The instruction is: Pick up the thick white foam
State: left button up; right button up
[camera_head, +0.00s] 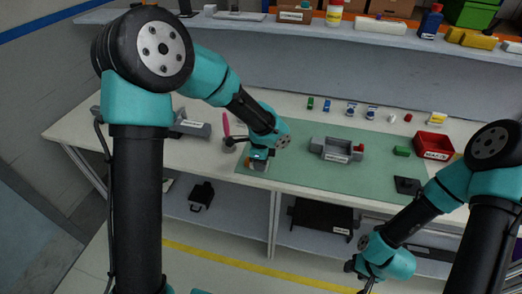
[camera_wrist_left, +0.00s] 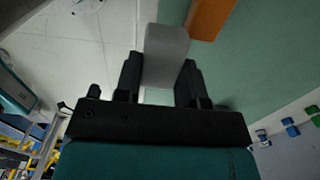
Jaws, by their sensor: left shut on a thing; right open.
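The thick white foam (camera_wrist_left: 166,48) is a pale grey-white block between the two fingers of my left gripper (camera_wrist_left: 160,72) in the left wrist view. The fingers are shut on it from both sides. In the head view my left gripper (camera_head: 258,157) is low over the left edge of the green mat (camera_head: 300,172), and the foam (camera_head: 261,166) shows only as a small pale patch below it. I cannot tell whether the foam touches the table. My right gripper (camera_head: 358,272) is open, in front of the table's front edge and far from the foam.
An orange-brown block (camera_wrist_left: 212,15) lies beside the foam. A grey module housing (camera_head: 334,150) stands mid-mat, with a red bin (camera_head: 434,145) to the right. Several small coloured parts line the mat's back. A pink-handled tool (camera_head: 226,125) stands left of my left gripper.

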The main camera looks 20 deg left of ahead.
pick_arm(q)
jog(key=shift+s+d+r, duration=0.1)
jog(key=shift+s+d, duration=0.05)
jog(key=shift+s, duration=0.4)
jog(key=shift+s+d, duration=0.15)
jog(key=shift+s, duration=0.4)
